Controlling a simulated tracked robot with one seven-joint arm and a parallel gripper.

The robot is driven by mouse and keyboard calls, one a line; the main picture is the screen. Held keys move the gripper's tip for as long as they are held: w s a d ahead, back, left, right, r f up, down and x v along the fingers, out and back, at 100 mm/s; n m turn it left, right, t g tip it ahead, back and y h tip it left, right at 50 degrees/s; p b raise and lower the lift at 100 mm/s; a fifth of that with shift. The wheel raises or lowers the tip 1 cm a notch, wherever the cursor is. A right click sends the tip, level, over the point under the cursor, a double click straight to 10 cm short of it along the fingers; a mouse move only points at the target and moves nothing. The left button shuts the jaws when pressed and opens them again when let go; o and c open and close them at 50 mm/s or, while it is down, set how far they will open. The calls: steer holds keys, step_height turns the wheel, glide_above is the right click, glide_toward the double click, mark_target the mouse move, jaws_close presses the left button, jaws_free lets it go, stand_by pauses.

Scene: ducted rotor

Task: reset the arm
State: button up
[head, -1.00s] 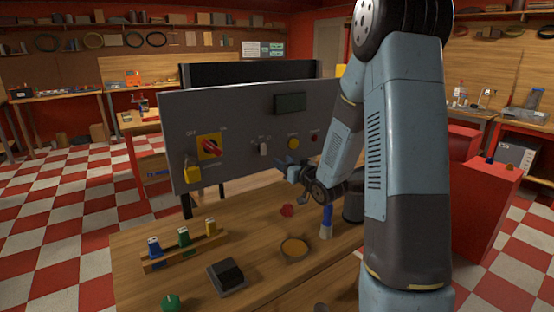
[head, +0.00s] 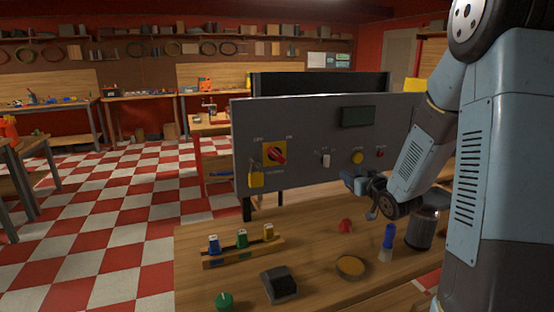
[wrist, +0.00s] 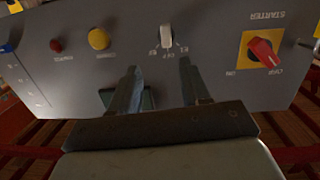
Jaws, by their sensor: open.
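My gripper (head: 355,183) is in front of the lower part of a grey control panel (head: 310,115), above the wooden bench. In the wrist view my gripper (wrist: 158,82) has its two fingers apart with nothing between them, and the panel shows upside down behind them. A white toggle switch (wrist: 167,37) lies just beyond the fingertips, apart from them as far as I can tell. The panel also carries a red rotary switch (head: 277,155) on a yellow plate, a yellow button (head: 357,157) and a red button (head: 380,153). A yellow padlock (head: 256,178) hangs below the rotary switch.
On the bench (head: 215,285) are a rack (head: 243,252) with blue, green and yellow pieces, a black block (head: 279,285), a green knob (head: 224,300), a bowl (head: 351,268), a red knob (head: 346,225), a blue-handled brush (head: 388,240) and a dark can (head: 422,228). Checkered floor is open at left.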

steer(key=s+r+m+g+h, duration=0.1)
steer(key=s+r+g+h, duration=0.25)
steer(key=s, duration=0.35)
steer(key=s+r+m+g+h, duration=0.2)
steer(key=s+r, duration=0.3)
steer(key=s, duration=0.2)
steer(key=s+a+r+g, duration=0.1)
steer(key=s+a+g, duration=0.1)
steer(key=s, duration=0.8)
steer(key=s+a+g+y, duration=0.1)
steer(key=s+a+g, duration=0.1)
steer(key=s, duration=0.9)
steer(key=shift+s+r+m+g, duration=0.3)
steer(key=shift+r+g, duration=0.1)
steer(key=shift+g, duration=0.25)
steer(key=shift+y, duration=0.25)
steer(key=shift+c, duration=0.4)
